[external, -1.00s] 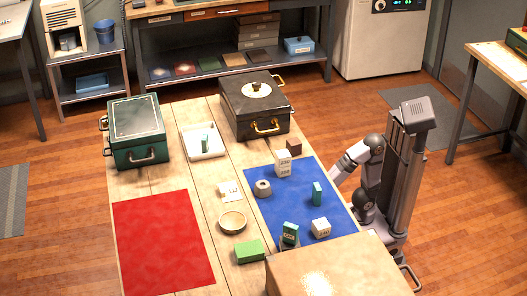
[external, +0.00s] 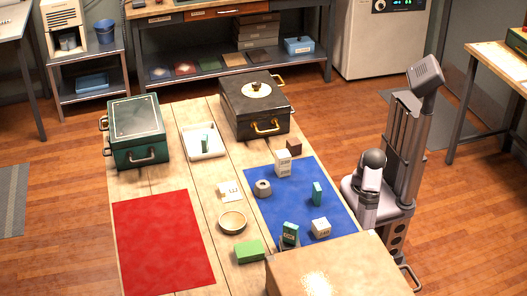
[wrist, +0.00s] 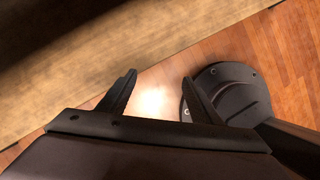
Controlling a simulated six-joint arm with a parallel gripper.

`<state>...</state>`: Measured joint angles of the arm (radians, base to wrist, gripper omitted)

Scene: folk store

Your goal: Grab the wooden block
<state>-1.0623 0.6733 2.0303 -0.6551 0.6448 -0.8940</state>
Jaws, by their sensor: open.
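In the external view my arm is folded down beside the table, well away from the cube, and I cannot make out the fingers there.
The blue mat (external: 272,205) holds a grey ring-like piece (external: 262,188), teal blocks (external: 317,193) and a white block (external: 320,228). A large tan box (external: 330,268) stands at the near right. A black chest (external: 255,118) stands behind the cube. The red mat (external: 165,240) is clear.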

